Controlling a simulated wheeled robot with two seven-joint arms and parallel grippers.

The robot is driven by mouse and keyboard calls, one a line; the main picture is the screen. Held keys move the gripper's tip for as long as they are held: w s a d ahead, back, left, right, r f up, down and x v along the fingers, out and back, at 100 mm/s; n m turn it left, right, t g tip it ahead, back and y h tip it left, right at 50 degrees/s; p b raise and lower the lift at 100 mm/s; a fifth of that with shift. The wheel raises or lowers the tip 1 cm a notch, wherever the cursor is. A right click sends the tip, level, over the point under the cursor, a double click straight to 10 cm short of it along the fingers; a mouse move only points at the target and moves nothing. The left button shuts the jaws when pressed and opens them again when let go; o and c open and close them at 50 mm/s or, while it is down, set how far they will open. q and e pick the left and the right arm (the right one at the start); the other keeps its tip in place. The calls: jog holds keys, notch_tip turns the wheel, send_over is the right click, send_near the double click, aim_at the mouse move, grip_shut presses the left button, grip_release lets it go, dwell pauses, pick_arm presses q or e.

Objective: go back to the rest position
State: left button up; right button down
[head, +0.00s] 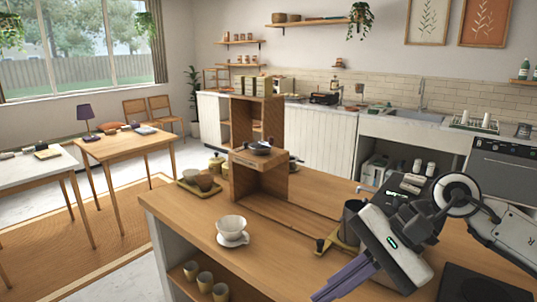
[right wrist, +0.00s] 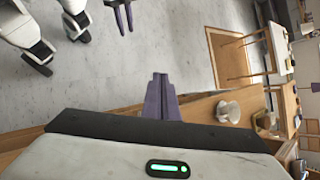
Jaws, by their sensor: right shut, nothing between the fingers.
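My right gripper (head: 326,294) comes in from the right in the head view, its purple fingers pointing down and left over the front edge of the wooden counter (head: 290,262). In the right wrist view its fingers (right wrist: 160,78) are together, with nothing between them. My left gripper (right wrist: 123,22) shows only at the top of the right wrist view, above the grey floor, with its two dark fingers apart and nothing visible between them. It is outside the head view.
A white cup (head: 231,226) on a saucer (head: 233,241) stands on the counter, left of my right gripper. A dark pitcher (head: 353,222) stands close behind my right gripper. A wooden shelf unit (head: 273,118) rises behind. Cups (head: 205,281) sit on the lower shelf. Floor before the counter looks clear.

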jog(key=s+a+r+m+t+y, duration=0.1)
jog(key=a+r+m+y, duration=0.1)
jog(key=a+m+y, duration=0.4)
jog(key=s+a+r+m+y, duration=0.1)
jog(key=s+a+m+y, duration=0.1)
jog(key=a+m+y, duration=0.4)
jog(key=w+d+f+m+t+h, duration=0.4)
jog(key=m+t, duration=0.4)
jog(key=m, duration=0.6)
jog(key=w+d+f+m+t+h, duration=0.3)
jog(key=f+m+t, duration=0.35)
jog(key=m, duration=0.65)
jog(key=s+d+f+m+h, duration=0.2)
jog(key=d+f+m+h, duration=0.15)
jog(key=f+m, duration=0.2)
jog(key=s+d+f+m+h, duration=0.1)
jog(key=d+f+m+h, duration=0.1)
jog(key=f+m+h, duration=0.3)
jog(key=s+d+f+m+g+h, duration=0.1)
jog(key=s+d+f+m+g, duration=0.2)
jog(key=s+f, duration=0.6)
jog(key=s+d+f+m+g+h, duration=0.1)
jog(key=s+d+f+m+g, duration=0.1)
jog(key=s+f+m+g, duration=0.2)
jog(key=s+f+m, duration=0.3)
jog(key=s+f, duration=0.2)
jog(key=f, duration=0.1)
jog(key=shift+d+f+h, duration=0.35)
jog(key=shift+d+f, duration=0.05)
